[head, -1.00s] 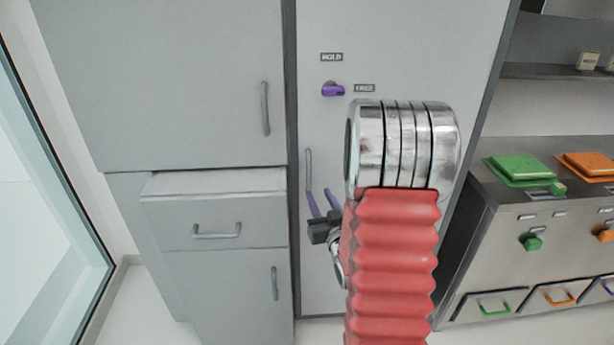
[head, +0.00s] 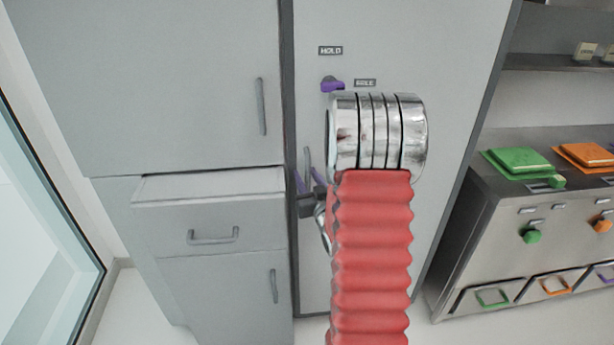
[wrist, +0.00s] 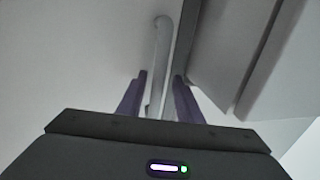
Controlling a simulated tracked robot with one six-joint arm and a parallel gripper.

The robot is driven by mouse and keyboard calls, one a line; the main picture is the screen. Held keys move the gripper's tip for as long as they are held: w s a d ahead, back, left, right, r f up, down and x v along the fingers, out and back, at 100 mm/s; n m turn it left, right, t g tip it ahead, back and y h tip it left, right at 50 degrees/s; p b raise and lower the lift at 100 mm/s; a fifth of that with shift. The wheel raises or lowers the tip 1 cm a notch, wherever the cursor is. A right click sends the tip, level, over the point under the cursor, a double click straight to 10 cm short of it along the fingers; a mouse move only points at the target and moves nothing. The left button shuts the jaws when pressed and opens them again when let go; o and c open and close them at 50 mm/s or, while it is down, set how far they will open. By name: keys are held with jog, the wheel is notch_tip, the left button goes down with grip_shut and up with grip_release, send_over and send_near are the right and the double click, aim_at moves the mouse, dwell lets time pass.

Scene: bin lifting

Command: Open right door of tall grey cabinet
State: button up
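The tall grey cabinet's right door (head: 440,50) is shut and fills the middle of the head view. Its long vertical grey handle (head: 307,156) is near the door's left edge. My gripper (head: 304,172) is at the handle, with its purple fingers open. In the wrist view the handle (wrist: 161,50) runs between the two fingertips (wrist: 160,76), with visible gaps on the sides. I cannot tell how deep it sits between them. A purple knob (head: 331,84) is on the door above, by a "HOLD" label (head: 330,50) and a second, blurred label (head: 365,83).
Grey units with an upper door (head: 170,80) stand at left, and a drawer (head: 210,225) there juts forward. A glass panel (head: 40,220) is at far left. A metal counter (head: 500,240) with green and orange lids is at right. My red arm hides part of the door.

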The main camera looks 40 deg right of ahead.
jog(key=shift+d, duration=0.1)
jog(key=shift+s, duration=0.1)
jog(key=shift+c, duration=0.6)
grip_shut()
